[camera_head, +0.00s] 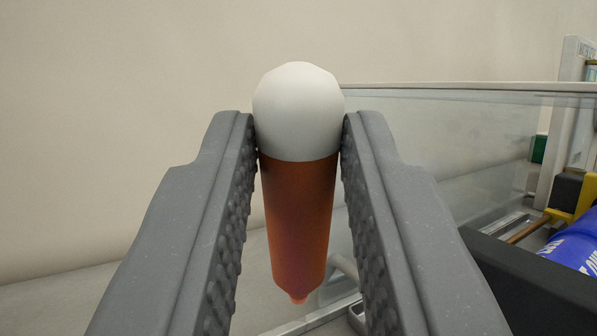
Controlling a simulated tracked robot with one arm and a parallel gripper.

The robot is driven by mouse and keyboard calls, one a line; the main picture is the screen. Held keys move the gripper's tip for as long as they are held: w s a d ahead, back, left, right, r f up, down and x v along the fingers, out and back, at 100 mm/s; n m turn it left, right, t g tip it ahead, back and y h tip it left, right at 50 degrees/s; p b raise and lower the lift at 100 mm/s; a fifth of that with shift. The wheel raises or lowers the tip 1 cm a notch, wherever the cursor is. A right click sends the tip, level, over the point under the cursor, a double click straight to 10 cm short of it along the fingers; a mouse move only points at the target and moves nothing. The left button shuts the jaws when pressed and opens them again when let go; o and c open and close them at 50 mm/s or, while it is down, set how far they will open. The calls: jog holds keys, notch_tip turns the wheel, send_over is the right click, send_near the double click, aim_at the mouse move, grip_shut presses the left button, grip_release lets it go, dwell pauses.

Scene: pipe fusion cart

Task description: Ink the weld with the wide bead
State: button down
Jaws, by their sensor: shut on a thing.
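My gripper (298,125) is shut on an orange-brown marker-like object (298,215) with a rounded white top (298,110). The object stands nearly upright between the two grey fingers, narrowing to a small reddish tip (299,297) at its lower end. The tip is in the open and appears to touch nothing. No weld or bead can be made out in this view.
A clear panel (450,130) with a pale top rail stands behind and right of my gripper. At the right edge are a blue cylinder (575,245) with white lettering, a yellow part (585,198) and a dark block (540,290). A plain wall fills the left.

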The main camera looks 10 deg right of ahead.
aim_at(319, 288)
jog(key=shift+a+f, duration=0.1)
jog(key=shift+f+b, duration=0.7)
jog(key=shift+f, duration=2.55)
jog(key=shift+f, duration=0.15)
jog(key=shift+w+d, duration=0.1)
jog(key=shift+d, duration=0.4)
jog(key=shift+s+a, duration=0.3)
jog(key=shift+a, duration=0.65)
jog(key=shift+w+d, duration=0.15)
jog(key=shift+d, duration=0.35)
jog(key=shift+w+d, duration=0.15)
jog(key=shift+d, duration=0.35)
jog(key=shift+s+a, duration=0.15)
jog(key=shift+a, duration=0.4)
jog(key=shift+s+a, duration=0.15)
jog(key=shift+a, duration=0.35)
jog(key=shift+w+d, duration=0.25)
jog(key=shift+d, duration=0.65)
